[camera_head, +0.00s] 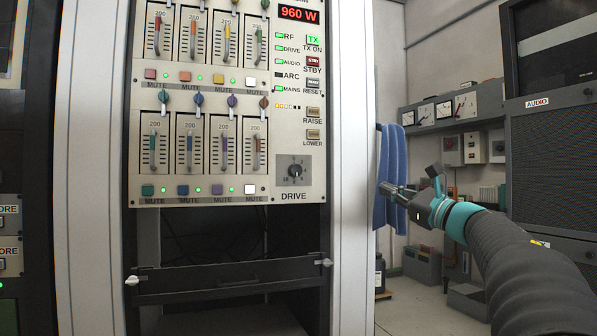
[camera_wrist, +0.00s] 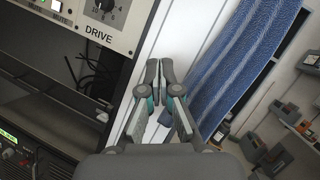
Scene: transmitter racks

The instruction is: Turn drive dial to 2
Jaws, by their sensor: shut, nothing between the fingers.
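In the wrist view the dial (camera_wrist: 106,6) shows at the top edge, partly cut off. My gripper (camera_head: 384,187) is right of the rack, apart from the dial and in front of a blue towel. In the wrist view my gripper (camera_wrist: 160,66) has its fingers together and holds nothing, below and right of the dial.
A white rack post (camera_head: 350,150) stands between the panel and my gripper. The blue towel (camera_head: 391,170) hangs just beyond it. RAISE (camera_head: 314,113) and LOWER (camera_head: 314,135) buttons sit above the dial. An open bay with a dark bar (camera_head: 230,277) lies below the panel.

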